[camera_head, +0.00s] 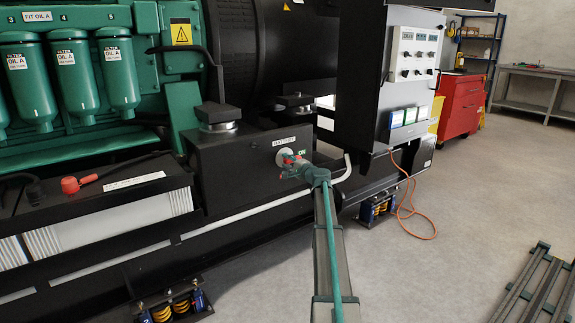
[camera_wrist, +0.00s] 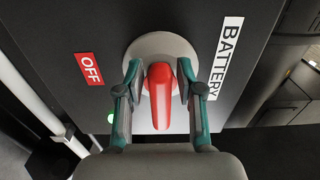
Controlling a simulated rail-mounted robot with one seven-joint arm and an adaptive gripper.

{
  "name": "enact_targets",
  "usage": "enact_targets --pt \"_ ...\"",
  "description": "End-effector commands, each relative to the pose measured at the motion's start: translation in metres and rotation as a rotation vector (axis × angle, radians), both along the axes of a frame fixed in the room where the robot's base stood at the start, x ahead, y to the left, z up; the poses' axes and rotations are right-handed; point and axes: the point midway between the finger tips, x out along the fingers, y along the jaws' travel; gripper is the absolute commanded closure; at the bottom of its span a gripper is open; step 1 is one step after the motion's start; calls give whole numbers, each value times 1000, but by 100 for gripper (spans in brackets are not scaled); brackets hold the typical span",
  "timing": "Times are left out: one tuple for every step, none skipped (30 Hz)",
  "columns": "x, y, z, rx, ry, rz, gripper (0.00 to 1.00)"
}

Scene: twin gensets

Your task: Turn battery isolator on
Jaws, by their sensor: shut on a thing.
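The battery isolator is a red handle (camera_wrist: 160,95) on a round grey base (camera_wrist: 140,47), mounted on a dark panel under a white BATTERY label. My gripper (camera_wrist: 160,98) has its fingers on either side of the handle and is shut on it. In the wrist view the handle's long part points down the picture. A red OFF label (camera_wrist: 89,69) is at upper left and a bit of green label (camera_wrist: 111,118) shows at lower left, partly hidden.
A black control cabinet (camera_head: 362,95) stands right of the isolator box (camera_head: 210,155). A pale pipe (camera_head: 348,168) runs below and right. An orange cable (camera_head: 405,205) trails on the open floor.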

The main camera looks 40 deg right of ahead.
Motion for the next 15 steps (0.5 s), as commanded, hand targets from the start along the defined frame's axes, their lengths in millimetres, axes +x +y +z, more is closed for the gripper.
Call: enact_targets --pt "-1 -1 0 -3 1 -2 98" --pt "-1 -1 0 -3 1 -2 98" --pt "-1 -1 0 -3 1 -2 98" --pt "-1 -1 0 -3 1 -2 98" --pt "-1 -1 0 -3 1 -2 98" --pt "-1 -1 0 -2 1 -2 98" --pt "-1 -1 0 -2 1 -2 98" --pt "-1 -1 0 -2 1 -2 98" --pt "-1 -1 0 -2 1 -2 62" --pt "-1 -1 0 -2 1 -2 57" --pt "-1 -1 0 -2 1 -2 52" --pt "-1 -1 0 -2 1 -2 52" --pt "-1 -1 0 -1 1 -2 52" --pt "-1 -1 0 -1 1 -2 52" --pt "0 -1 0 -1 1 -1 52"
